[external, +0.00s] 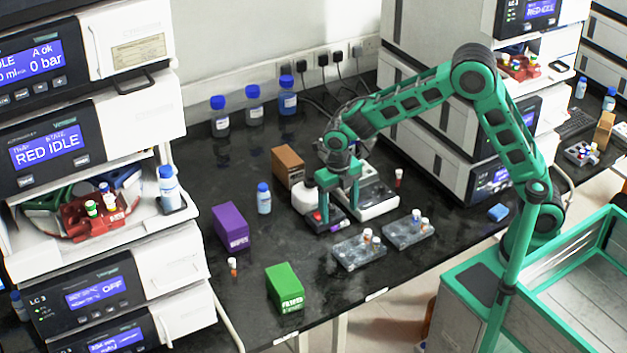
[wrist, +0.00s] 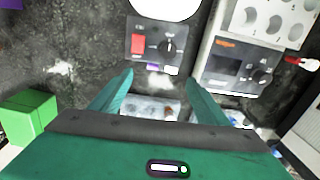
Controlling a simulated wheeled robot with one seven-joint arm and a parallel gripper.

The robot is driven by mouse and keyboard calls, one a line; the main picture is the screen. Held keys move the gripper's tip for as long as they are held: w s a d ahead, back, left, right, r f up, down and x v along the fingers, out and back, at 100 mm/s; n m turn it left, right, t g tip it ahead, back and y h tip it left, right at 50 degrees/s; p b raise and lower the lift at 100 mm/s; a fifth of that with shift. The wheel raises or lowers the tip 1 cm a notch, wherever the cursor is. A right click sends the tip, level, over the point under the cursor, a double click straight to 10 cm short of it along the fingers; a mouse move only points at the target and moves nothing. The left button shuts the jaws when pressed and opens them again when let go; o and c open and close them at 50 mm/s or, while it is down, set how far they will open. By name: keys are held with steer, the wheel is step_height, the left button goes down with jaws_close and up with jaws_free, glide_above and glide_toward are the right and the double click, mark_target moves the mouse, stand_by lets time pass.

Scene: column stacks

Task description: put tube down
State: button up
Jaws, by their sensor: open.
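My gripper (external: 338,206) is open, pointing down beside the front of a small mixer (external: 333,222) with a red switch. In the wrist view its fingers (wrist: 158,80) are spread with nothing held between them. A clear rack (external: 358,252) with capped tubes (external: 367,236) stands in front of the gripper; part of it (wrist: 140,106) shows between the fingers. A second clear rack (external: 408,232) with tubes (external: 417,216) is to its right. Which tube the task means is unclear.
A white instrument (external: 372,205) stands close to the right of the gripper. Purple (external: 230,226), green (external: 285,288) and brown (external: 288,165) boxes, a blue-capped bottle (external: 264,201) and a lone tube (external: 233,268) stand leftward. Bare black bench lies between them.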

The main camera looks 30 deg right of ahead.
mark_target(339, 224)
steer(key=shift+d+f, duration=0.15)
steer(key=shift+f, duration=1.15)
steer(key=shift+d+f, duration=0.15)
steer(key=shift+f, duration=1.15)
steer(key=c, duration=1.2)
steer(key=shift+r, duration=0.1)
